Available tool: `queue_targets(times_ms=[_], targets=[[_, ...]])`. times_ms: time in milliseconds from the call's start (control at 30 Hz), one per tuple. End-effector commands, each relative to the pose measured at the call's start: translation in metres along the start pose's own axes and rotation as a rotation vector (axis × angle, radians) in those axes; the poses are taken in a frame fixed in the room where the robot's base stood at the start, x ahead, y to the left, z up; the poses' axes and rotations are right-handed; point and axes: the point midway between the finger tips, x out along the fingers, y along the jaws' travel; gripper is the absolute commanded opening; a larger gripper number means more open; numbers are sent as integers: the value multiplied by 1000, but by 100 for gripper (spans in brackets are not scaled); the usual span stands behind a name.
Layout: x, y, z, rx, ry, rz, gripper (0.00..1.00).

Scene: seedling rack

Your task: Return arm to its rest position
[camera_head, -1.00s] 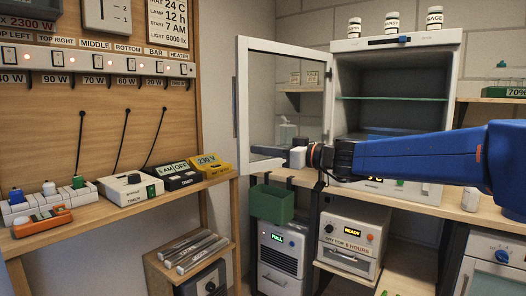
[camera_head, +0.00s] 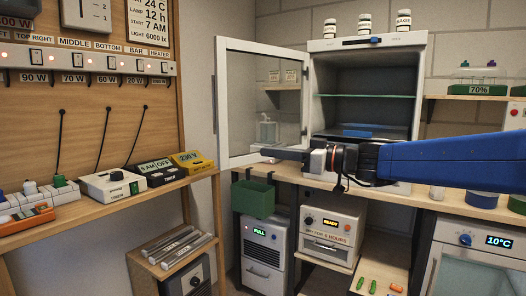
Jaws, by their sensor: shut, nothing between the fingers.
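My blue arm (camera_head: 450,164) reaches in from the right edge of the head view, roughly level, in front of the lower part of an open cabinet. My gripper (camera_head: 264,153) is at its left end, pointing left, with its dark fingers together and nothing seen between them. It overlaps the lower edge of the open glass door (camera_head: 262,95). The arm hides part of the cabinet's bottom and of the wooden counter behind it.
The open cabinet (camera_head: 367,75) has a green-edged shelf and a blue item low inside. A green bin (camera_head: 253,198) hangs at the counter's front. At left, a wooden bench (camera_head: 100,212) carries several devices. Tubs (camera_head: 482,199) stand on the counter at right, below the arm.

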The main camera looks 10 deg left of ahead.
Motion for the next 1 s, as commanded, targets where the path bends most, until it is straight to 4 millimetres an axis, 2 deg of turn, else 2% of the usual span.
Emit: queue_targets(times_ms=[200, 267, 367, 667, 1000], targets=[[-18, -9, 7, 18, -32, 1, 0], [-29, -16, 16, 41, -72, 3, 0], [-59, -34, 42, 107, -175, 17, 0], [-180, -89, 148, 365, -549, 203, 0], [-337, -141, 261, 622, -866, 645, 0]])
